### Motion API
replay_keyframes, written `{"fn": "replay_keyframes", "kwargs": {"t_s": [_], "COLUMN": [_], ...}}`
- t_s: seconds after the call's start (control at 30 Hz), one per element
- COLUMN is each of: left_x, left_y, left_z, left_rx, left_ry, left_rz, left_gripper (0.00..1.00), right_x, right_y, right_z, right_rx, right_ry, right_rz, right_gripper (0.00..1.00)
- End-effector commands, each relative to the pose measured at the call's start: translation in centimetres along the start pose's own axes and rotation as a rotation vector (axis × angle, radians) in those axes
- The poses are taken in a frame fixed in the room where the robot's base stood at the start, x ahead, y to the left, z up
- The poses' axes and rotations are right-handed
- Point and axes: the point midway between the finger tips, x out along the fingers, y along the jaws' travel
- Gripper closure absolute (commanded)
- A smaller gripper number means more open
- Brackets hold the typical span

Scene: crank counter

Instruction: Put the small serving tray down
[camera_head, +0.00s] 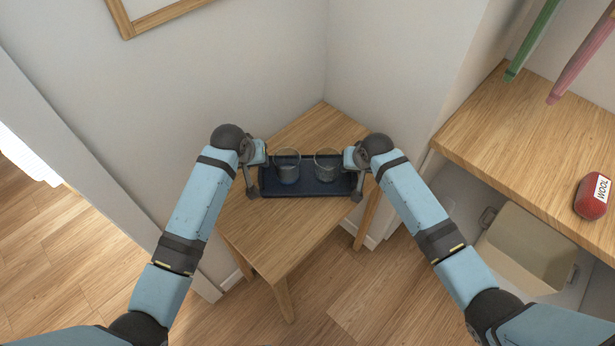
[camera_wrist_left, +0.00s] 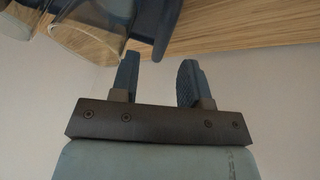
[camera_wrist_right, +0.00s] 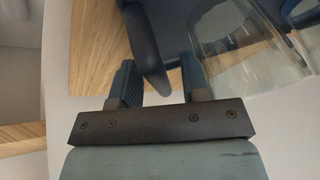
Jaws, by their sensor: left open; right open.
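The small serving tray (camera_head: 308,189) is dark blue and rests on a wooden side table (camera_head: 283,228) in the corner. Two clear glasses stand on it, a left glass (camera_head: 287,167) and a right glass (camera_head: 327,165). My left gripper (camera_head: 252,192) is open at the tray's left end, and my right gripper (camera_head: 358,192) is open at its right end. The tray's edge shows close to the fingers in the left wrist view (camera_wrist_left: 165,25) and the right wrist view (camera_wrist_right: 147,50). Whether the fingers touch the tray cannot be told.
A wooden counter (camera_head: 520,150) stands at the right with a red wool item (camera_head: 592,196) on it. A beige bin (camera_head: 525,248) sits under it. Walls close in behind the table. The table's front part is clear.

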Motion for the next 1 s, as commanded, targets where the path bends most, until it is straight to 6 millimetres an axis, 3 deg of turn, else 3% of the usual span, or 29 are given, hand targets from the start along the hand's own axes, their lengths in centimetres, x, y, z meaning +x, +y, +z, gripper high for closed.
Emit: {"fn": "replay_keyframes", "kwargs": {"t_s": [0.2, 0.4, 0.67, 1.0], "left_x": [-3.5, -5.7, -6.4, -6.4], "left_y": [0.0, 0.0, 0.0, 0.0], "left_z": [0.0, 0.0, 0.0, 0.0], "left_rx": [0.0, 0.0, 0.0, 0.0], "left_ry": [0.002, 0.001, 0.0, 0.0], "left_rz": [0.001, 0.0, 0.0, 0.0], "left_gripper": [0.58, 0.58, 0.58, 0.58], "right_x": [0.0, 0.0, -0.6, -5.2], "right_y": [0.0, 0.0, 0.0, 0.0], "right_z": [0.0, 0.0, 0.0, 0.0], "right_rx": [0.0, 0.0, 0.0, -0.001], "right_ry": [0.0, 0.0, 0.001, 0.003], "right_rz": [0.0, 0.0, -0.001, -0.001], "right_gripper": [0.58, 0.58, 0.58, 0.58]}}
